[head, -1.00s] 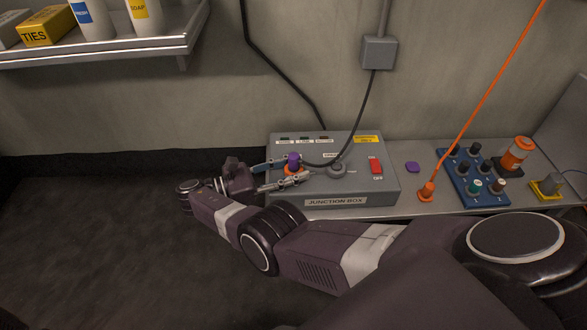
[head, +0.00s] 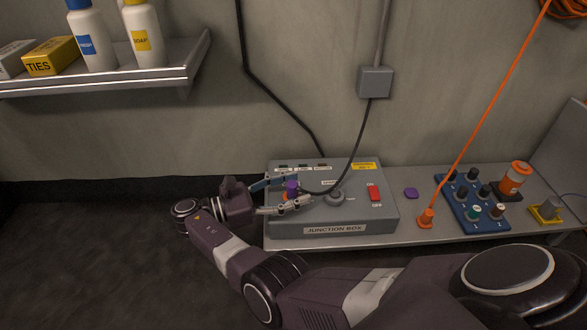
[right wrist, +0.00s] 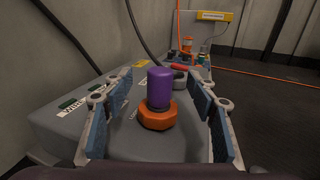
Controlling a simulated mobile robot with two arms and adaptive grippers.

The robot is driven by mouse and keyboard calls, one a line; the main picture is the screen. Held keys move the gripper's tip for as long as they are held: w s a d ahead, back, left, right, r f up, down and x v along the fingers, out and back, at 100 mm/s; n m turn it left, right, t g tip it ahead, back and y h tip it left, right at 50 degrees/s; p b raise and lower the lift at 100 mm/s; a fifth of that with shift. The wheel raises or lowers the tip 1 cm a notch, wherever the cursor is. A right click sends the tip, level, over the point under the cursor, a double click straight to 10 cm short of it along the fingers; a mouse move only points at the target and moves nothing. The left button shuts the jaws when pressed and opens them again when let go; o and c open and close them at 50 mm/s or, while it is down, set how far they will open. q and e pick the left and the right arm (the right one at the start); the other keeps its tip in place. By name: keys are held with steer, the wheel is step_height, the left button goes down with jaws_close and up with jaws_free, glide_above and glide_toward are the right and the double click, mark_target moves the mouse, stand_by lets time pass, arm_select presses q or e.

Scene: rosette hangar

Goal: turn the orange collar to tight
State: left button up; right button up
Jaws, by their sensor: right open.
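The orange collar (right wrist: 158,115) sits at the base of an upright purple plug (right wrist: 160,86) on top of the grey junction box (right wrist: 70,122). My right gripper (right wrist: 160,80) is open, with a blue-padded finger on each side of the plug and collar and a gap on both sides. In the head view my right gripper (head: 294,190) reaches in over the left part of the junction box (head: 380,228). There the purple plug (head: 292,186) shows between the fingers, and the near finger mostly hides the collar. My left gripper is in neither view.
On the box, a round grey fitting (head: 335,197) with a black cable and a red switch (head: 374,193) stand right of the plug. Further right are an orange plug (head: 426,218) on a cord and a blue knob panel (head: 473,205). A shelf (head: 150,78) hangs upper left.

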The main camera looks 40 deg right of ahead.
steer(key=shift+r, duration=3.6)
